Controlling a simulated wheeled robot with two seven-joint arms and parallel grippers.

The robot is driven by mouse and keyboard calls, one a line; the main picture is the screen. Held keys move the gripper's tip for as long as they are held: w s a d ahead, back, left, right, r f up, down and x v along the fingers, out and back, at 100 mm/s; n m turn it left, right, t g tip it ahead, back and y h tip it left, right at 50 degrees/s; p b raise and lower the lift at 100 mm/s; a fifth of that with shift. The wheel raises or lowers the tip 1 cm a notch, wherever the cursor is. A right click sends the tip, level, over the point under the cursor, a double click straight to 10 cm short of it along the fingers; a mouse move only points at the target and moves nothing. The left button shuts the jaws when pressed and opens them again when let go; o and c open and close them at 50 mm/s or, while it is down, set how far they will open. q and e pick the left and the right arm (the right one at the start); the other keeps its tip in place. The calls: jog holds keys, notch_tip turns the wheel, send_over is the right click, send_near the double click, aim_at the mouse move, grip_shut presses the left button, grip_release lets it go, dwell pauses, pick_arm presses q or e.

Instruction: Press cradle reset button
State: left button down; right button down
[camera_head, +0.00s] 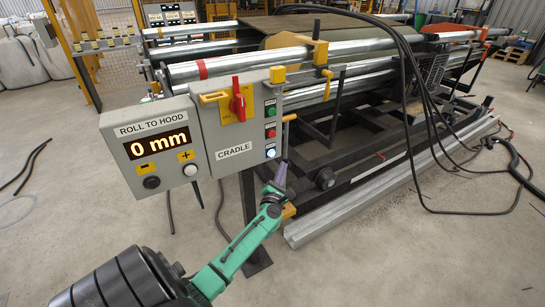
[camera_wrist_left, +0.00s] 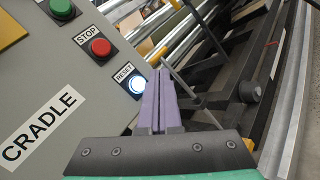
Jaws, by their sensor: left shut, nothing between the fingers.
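The cradle reset button (camera_head: 271,153) is a lit white button at the bottom of the button column on the grey CRADLE box (camera_head: 235,122). In the left wrist view the reset button (camera_wrist_left: 137,85) glows under a RESET label, below the red stop button (camera_wrist_left: 100,47) and the green button (camera_wrist_left: 61,8). My left gripper (camera_head: 280,172) is shut and empty, with its purple fingers pointing up just right of and below the button. In the left wrist view the fingers (camera_wrist_left: 163,85) lie beside the button's right edge; I cannot tell whether they touch the box. My right gripper is not in view.
A red rotary switch (camera_head: 238,100) sits on the CRADLE box. Left of it is the ROLL TO HOOD box (camera_head: 150,130), reading 0 mm. Metal rollers (camera_head: 240,66) and a dark frame stand behind. Black cables (camera_head: 418,100) hang at right.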

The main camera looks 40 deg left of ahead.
aim_at(272, 153)
pick_arm(q)
jog(key=a, duration=0.2)
jog(key=w+a+b, duration=0.1)
jog(key=a, duration=0.1)
jog(key=shift+w+a, duration=0.15)
dwell(0.9)
jog(key=shift+a, duration=0.1)
dwell(0.9)
jog(key=shift+w+a, duration=0.15)
jog(key=shift+a, duration=0.15)
jog(key=shift+w+a+b, duration=0.1)
jog(key=shift+a+b, duration=0.3)
jog(key=shift+b, duration=0.05)
dwell(0.5)
jog(key=shift+d+r, duration=0.1)
jog(key=shift+s+d+p, duration=0.25)
jog(key=shift+d+p, duration=0.1)
jog(key=shift+d, duration=0.35)
